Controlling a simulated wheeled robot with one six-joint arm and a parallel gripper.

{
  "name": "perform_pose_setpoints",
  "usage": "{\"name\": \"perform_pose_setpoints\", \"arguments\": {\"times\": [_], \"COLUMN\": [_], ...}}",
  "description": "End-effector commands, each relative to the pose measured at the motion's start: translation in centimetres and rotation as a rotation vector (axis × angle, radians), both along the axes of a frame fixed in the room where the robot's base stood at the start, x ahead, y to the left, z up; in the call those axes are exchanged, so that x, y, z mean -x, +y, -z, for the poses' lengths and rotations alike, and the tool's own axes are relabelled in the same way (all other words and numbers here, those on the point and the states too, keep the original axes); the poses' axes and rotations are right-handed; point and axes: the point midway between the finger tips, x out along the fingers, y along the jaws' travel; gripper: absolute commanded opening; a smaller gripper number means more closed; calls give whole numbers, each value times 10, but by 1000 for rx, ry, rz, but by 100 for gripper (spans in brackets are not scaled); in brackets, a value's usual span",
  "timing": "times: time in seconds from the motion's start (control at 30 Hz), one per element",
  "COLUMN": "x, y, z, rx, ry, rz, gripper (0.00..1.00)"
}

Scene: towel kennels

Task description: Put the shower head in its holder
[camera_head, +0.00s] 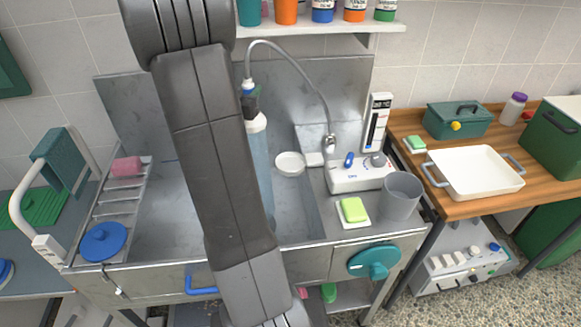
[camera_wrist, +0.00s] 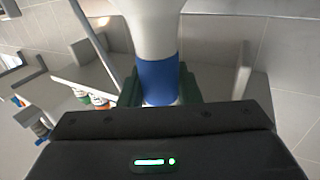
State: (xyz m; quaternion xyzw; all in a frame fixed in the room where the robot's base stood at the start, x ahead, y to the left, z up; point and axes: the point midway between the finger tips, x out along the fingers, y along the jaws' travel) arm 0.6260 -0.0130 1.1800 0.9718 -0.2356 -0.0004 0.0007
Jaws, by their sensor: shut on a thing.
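The shower head (camera_wrist: 152,28) is white with a blue grip band (camera_wrist: 158,80). My gripper (camera_wrist: 158,92) is shut on that band in the wrist view, dark green pads on both sides. In the head view my arm partly hides the shower head (camera_head: 257,123), which hangs head down over the steel tub, with my gripper (camera_head: 251,103) around its handle. A grey hose (camera_head: 290,55) arches from its top to a metal fitting (camera_head: 330,142). A pale blue translucent column, seemingly water, runs below the head. I cannot clearly identify the holder.
A control box (camera_head: 360,176), grey cup (camera_head: 401,196) and green sponge (camera_head: 353,209) stand at right. A bottle shelf (camera_head: 330,30) is above; a wooden table (camera_head: 470,207) is at right.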

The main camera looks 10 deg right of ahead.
Motion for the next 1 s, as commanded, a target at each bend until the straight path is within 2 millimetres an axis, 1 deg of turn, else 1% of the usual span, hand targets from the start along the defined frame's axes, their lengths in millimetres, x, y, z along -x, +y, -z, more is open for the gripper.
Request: {"name": "perform_pose_setpoints", "arguments": {"times": [0.03,0.1,0.6,0.67,0.8,1.0], "x": [-1,-2,-12,-13,-15,-15], "y": [-9,-21,-99,-107,-118,-118], "z": [1,1,1,1,0,-1], "rx": [-1,0,0,0,0,0], "ry": [-3,-4,-4,-3,-2,-2], "rz": [3,3,3,3,1,-1], "gripper": [0,0,0,0,0,0]}}
